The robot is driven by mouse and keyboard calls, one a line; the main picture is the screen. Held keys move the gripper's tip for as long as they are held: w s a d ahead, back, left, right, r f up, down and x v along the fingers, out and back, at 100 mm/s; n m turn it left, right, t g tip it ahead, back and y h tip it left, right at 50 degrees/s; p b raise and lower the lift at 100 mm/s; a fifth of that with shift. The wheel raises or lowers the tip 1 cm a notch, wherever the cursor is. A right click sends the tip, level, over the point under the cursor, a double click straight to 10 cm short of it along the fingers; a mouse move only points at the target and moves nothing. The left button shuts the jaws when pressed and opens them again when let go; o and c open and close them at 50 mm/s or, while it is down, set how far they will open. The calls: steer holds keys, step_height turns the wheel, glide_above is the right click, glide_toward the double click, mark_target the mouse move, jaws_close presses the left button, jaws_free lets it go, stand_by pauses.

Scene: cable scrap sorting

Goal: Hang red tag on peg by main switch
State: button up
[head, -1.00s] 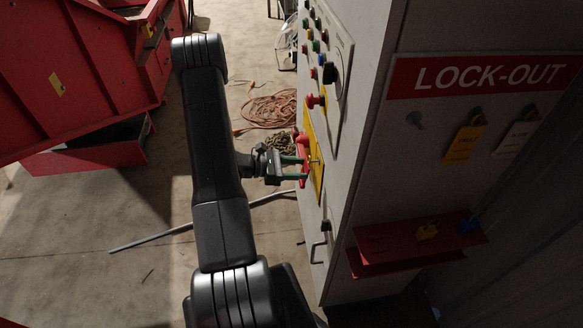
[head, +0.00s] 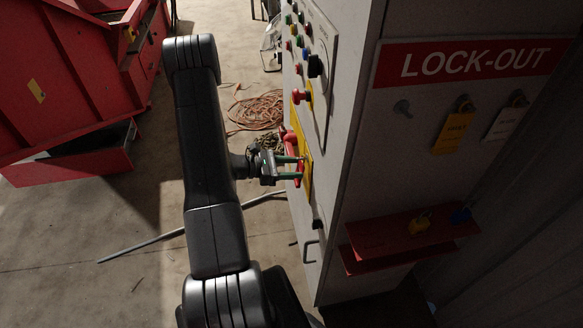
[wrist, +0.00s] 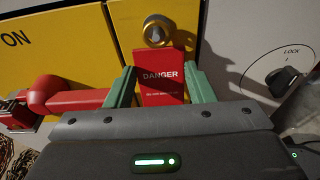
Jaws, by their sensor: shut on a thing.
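The red tag (wrist: 162,77), printed DANGER, is upright between the green fingertips of my gripper (wrist: 160,88) in the wrist view. My gripper is shut on it. The round metal peg (wrist: 157,30) sticks out of the yellow plate just above the tag's top edge. I cannot tell whether the tag touches the peg or whether its hole is around it. The red main switch handle (wrist: 75,101) is left of the tag. In the head view my gripper (head: 290,168) is at the yellow plate (head: 307,170) on the cabinet side, and the tag is hard to make out there.
A LOCK key switch (wrist: 285,80) is right of the tag. A red emergency button (head: 302,96) sits above the plate. The LOCK-OUT board (head: 475,62) holds a yellow tag (head: 454,133) and a white tag (head: 503,122). A red shelf (head: 385,235) juts out below.

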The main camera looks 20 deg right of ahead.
steer(key=o, duration=1.1)
steer(key=shift+a, duration=0.1)
steer(key=b+v, duration=0.2)
steer(key=v, duration=1.1)
steer(key=shift+a, duration=0.3)
steer(key=shift+r, duration=0.1)
steer(key=p+x, duration=0.2)
steer(key=x, duration=1.2)
steer(key=shift+w+r, duration=0.1)
steer(key=shift+a+p, duration=0.15)
steer(key=shift+p, duration=0.2)
